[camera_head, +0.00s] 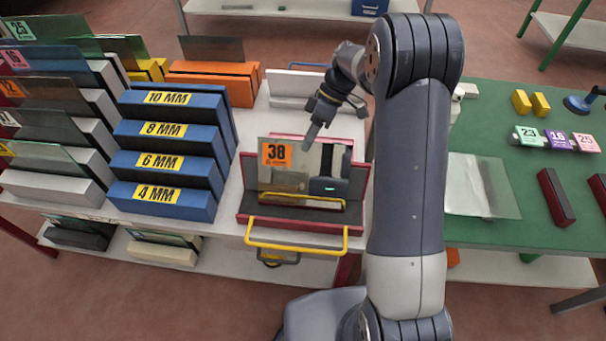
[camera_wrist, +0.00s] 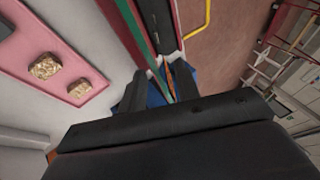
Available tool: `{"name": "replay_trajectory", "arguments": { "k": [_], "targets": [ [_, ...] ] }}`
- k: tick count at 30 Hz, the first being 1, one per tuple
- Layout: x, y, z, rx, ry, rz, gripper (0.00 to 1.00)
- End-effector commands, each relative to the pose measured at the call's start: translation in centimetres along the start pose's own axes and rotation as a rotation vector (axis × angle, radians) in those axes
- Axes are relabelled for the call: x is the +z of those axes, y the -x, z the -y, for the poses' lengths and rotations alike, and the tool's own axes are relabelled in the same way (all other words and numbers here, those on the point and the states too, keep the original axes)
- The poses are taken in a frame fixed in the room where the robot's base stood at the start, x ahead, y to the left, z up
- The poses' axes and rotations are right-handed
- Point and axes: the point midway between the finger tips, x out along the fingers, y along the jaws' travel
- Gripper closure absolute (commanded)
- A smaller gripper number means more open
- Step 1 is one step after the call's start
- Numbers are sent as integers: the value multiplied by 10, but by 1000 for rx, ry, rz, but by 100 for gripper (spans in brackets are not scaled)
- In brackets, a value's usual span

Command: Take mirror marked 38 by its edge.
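The mirror marked 38 (camera_head: 290,178) stands upright in a grey rack with a red frame (camera_head: 242,190) in the head view. Its orange label is at the upper left, and its face reflects dark shapes. My gripper (camera_head: 311,140) points down at the mirror's top edge, with one finger showing in front of the face. In the wrist view the mirror's thin green edge (camera_wrist: 137,35) runs down between the fingers of my gripper (camera_wrist: 165,86). The fingers look apart, one on each side of the edge. Finger contact with the glass is too small to tell.
A yellow handle (camera_head: 300,243) crosses the rack's front. Blue thickness blocks (camera_head: 160,200) stand to the left, orange (camera_head: 240,90) and white (camera_head: 290,85) blocks behind. A green table (camera_head: 500,240) holds marked tags and dark red bars at right. Pinkish tray (camera_wrist: 30,50) lies left in the wrist view.

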Motion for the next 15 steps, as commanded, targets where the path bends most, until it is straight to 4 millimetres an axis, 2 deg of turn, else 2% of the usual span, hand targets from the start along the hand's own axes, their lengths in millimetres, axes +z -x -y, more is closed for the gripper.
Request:
{"name": "replay_trajectory", "arguments": {
  "k": [3,6,15],
  "targets": [
    [-1,-18,0,-4,-1,1,69],
    [-1,-28,-1,-2,-1,0,69],
    [0,-32,-1,0,-1,0,71]
  ]
}}
